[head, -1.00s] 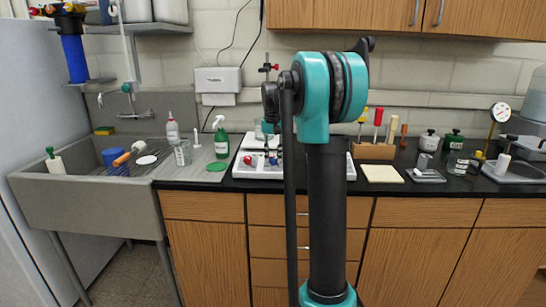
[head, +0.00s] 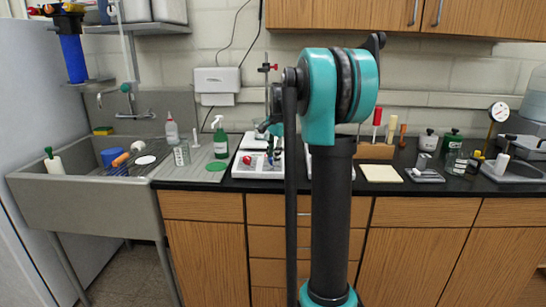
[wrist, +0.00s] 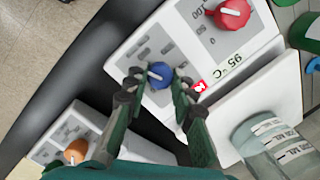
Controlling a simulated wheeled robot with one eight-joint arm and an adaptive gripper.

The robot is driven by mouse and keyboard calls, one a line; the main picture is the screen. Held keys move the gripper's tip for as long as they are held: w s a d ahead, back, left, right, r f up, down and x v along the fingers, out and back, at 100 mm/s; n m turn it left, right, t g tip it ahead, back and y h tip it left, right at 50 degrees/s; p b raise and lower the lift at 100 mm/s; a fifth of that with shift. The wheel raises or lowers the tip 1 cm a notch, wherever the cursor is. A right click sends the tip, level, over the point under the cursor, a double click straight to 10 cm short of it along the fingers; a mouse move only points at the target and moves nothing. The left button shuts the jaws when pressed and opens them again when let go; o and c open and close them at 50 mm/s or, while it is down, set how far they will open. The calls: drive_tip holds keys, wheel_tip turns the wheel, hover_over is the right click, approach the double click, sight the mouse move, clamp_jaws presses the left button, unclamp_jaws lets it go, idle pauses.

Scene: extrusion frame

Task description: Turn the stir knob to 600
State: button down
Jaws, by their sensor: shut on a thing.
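In the wrist view a white hotplate unit (wrist: 180,45) carries a blue knob (wrist: 160,75) with a white pointer mark; its scale is too small to read. My gripper (wrist: 159,84) has its two dark fingers on either side of the blue knob, shut on it. A red knob (wrist: 232,13) with a numbered scale sits farther up the same panel. A display beside it reads 95 °C.
A glass beaker (wrist: 275,140) stands close at the lower right in the wrist view. A second unit with an orange knob (wrist: 77,151) is at lower left. In the head view a green spray bottle (head: 220,140) stands left, a screwdriver block (head: 375,151) right.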

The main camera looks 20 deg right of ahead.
drive_tip(key=shift+m+t, duration=0.3)
drive_tip(key=shift+m, duration=1.6)
drive_tip(key=c, duration=1.3)
unclamp_jaws()
drive_tip(key=shift+o, duration=0.2)
drive_tip(key=v, duration=1.2)
drive_tip(key=shift+f, duration=0.1)
